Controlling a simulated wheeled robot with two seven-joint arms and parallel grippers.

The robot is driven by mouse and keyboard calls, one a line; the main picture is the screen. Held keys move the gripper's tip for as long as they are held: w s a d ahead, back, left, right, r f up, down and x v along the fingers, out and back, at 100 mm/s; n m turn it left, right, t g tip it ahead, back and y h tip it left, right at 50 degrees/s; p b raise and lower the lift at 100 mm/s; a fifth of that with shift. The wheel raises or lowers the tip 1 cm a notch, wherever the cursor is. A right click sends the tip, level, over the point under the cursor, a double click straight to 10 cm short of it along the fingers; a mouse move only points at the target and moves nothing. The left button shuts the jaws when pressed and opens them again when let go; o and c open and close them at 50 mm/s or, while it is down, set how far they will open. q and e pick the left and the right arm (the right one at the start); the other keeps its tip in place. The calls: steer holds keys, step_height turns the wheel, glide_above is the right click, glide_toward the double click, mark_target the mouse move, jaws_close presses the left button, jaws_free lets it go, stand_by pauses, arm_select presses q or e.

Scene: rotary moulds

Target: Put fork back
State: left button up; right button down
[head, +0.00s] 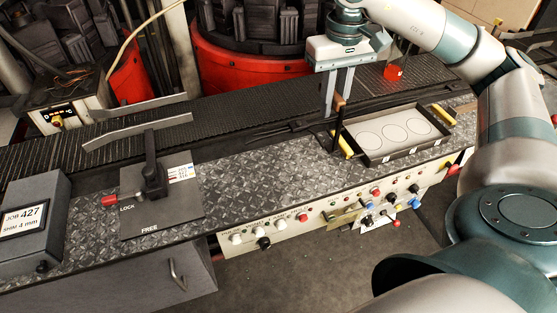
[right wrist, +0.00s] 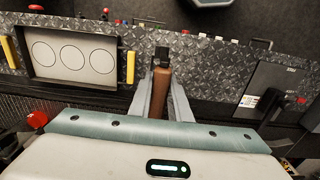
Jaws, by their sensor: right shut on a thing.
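My right gripper (head: 338,92) is shut on the wooden handle of a tool that I take to be the fork (head: 338,105). The fork hangs upright, with its dark shaft running down beside the left end of the tray; I cannot tell whether its lower end touches the bench. In the right wrist view, the brown handle (right wrist: 178,100) of the fork lies between the fingers of the right gripper (right wrist: 165,95), with a dark part beyond it. My left gripper is not in view.
A tray (head: 375,160) with three circles and yellow handles sits at the right of the bench. A lever plate (head: 185,212) marked LOCK and FREE and a job display (head: 38,238) stand left. A long dark bar (head: 285,129) lies behind. The checkered bench (head: 255,175) is clear mid-way.

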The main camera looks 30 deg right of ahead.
steer(key=shift+w+a+f, duration=0.1)
steer(key=shift+w+a, duration=0.1)
steer(key=shift+a, duration=0.15)
steer(key=w+a+f+p, duration=0.5)
steer(key=a+f, duration=0.1)
steer(key=a, duration=0.3)
steer(key=shift+a+f, duration=0.15)
steer(key=shift+f, duration=0.15)
step_height(320, 180, down, 4)
steer(key=shift+p, duration=1.25)
